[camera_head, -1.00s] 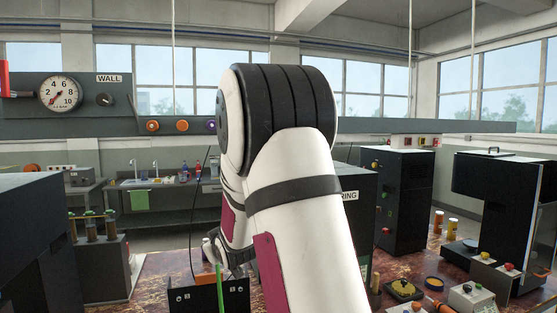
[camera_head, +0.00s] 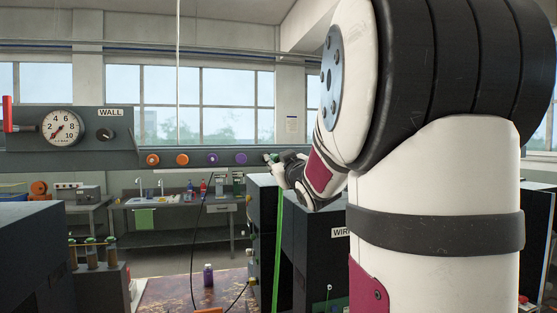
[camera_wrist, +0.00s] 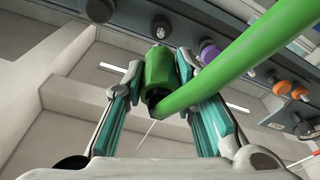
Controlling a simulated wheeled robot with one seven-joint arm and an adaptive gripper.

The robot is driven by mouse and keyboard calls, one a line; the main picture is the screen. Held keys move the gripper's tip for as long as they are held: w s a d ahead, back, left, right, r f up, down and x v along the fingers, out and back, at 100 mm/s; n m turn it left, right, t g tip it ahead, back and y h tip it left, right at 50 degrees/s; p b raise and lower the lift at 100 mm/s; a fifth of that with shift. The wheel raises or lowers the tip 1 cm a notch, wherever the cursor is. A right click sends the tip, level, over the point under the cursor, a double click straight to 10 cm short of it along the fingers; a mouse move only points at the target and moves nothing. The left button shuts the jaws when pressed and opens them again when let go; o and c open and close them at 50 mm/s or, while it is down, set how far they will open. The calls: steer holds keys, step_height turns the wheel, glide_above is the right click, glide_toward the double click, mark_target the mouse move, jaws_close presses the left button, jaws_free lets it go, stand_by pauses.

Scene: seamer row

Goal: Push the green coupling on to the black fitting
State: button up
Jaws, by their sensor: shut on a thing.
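My gripper (camera_wrist: 160,68) is shut on the green coupling (camera_wrist: 157,72), with one teal-lined finger on each side. A thick green hose (camera_wrist: 235,55) runs from the coupling toward the upper right in the wrist view. The black fitting (camera_wrist: 160,26) is just beyond the coupling's far end, roughly in line with it; I cannot tell whether they touch. In the head view my gripper (camera_head: 284,166) is at the height of the wall rail, right of the purple fittings, and the green hose (camera_head: 278,245) hangs below. The black fitting cannot be made out there.
The wall rail (camera_head: 60,143) carries purple (camera_head: 212,159) and orange (camera_head: 182,160) fittings and a pressure gauge (camera_head: 61,127). A black cabinet (camera_head: 312,245) stands below my gripper. A purple bottle (camera_head: 208,275) stands on the worn table (camera_head: 175,292). My arm hides the right side.

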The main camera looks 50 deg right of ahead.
steer(key=shift+w, duration=0.1)
steer(key=shift+f+b+x, duration=0.15)
steer(key=shift+b+x, duration=0.1)
steer(key=shift+x, duration=0.55)
steer(key=shift+f+b+x, duration=0.2)
steer(key=shift+b+x, duration=0.05)
steer(key=shift+x, duration=0.55)
jaws_close()
steer(key=shift+b+x, duration=0.3)
steer(key=shift+x, duration=0.95)
steer(key=shift+d, duration=0.2)
steer(key=shift+f+b, duration=0.15)
steer(key=shift+b, duration=0.15)
steer(key=shift+w+d, duration=0.15)
steer(key=shift+w, duration=0.05)
stand_by(0.7)
steer(key=o, duration=1.1)
jaws_free()
steer(key=shift+o, duration=0.2)
